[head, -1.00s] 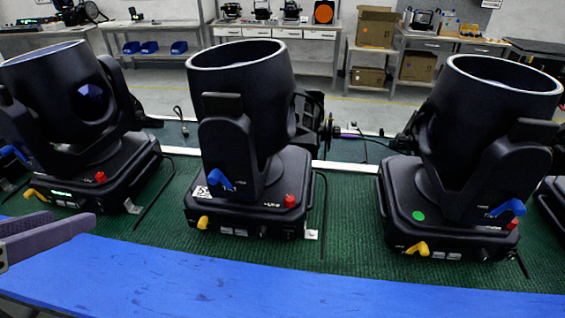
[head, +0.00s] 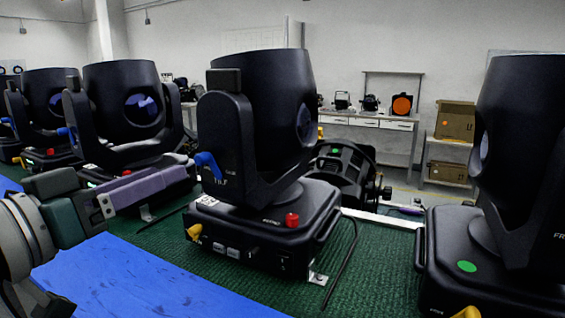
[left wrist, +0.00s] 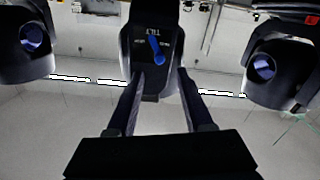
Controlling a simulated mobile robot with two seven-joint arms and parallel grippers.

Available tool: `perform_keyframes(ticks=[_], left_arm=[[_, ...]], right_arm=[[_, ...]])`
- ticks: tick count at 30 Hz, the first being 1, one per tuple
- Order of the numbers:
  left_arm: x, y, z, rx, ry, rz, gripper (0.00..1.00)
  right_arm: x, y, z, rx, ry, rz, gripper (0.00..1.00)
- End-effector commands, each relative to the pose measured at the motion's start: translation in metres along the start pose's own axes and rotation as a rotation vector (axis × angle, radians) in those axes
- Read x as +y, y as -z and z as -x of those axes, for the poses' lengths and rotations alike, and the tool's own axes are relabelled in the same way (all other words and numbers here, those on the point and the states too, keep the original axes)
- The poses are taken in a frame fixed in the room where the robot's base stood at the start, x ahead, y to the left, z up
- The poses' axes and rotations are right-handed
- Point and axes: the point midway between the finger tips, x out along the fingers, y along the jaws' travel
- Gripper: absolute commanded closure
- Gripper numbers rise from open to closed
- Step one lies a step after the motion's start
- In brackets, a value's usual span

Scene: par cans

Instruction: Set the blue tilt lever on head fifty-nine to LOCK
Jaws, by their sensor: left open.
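The middle black moving head (head: 262,110) stands upright on its base, its number not readable to me. Its blue tilt lever (head: 208,163) sits on the near yoke arm, above lettering like "TILT". My right gripper is not in view.
Other black heads stand at left (head: 122,105) and right (head: 528,150) on the green mat (head: 185,250). A blue strip (head: 150,285) runs along the front. Shelves and boxes (head: 455,120) are behind.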

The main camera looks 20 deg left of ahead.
Motion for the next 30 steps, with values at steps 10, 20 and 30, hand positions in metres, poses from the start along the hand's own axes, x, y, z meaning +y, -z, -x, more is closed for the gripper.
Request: perform_keyframes(ticks=[10,20,30], left_arm=[[0.000,0.001,-0.049,0.001,0.000,-0.002,0.48],[0.000,-0.001,-0.058,-0.002,0.000,-0.002,0.48],[0.000,-0.001,-0.058,-0.002,0.000,-0.002,0.74]], right_arm=[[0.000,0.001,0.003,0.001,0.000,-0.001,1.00],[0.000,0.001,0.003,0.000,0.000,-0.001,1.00],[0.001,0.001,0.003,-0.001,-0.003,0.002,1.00]])
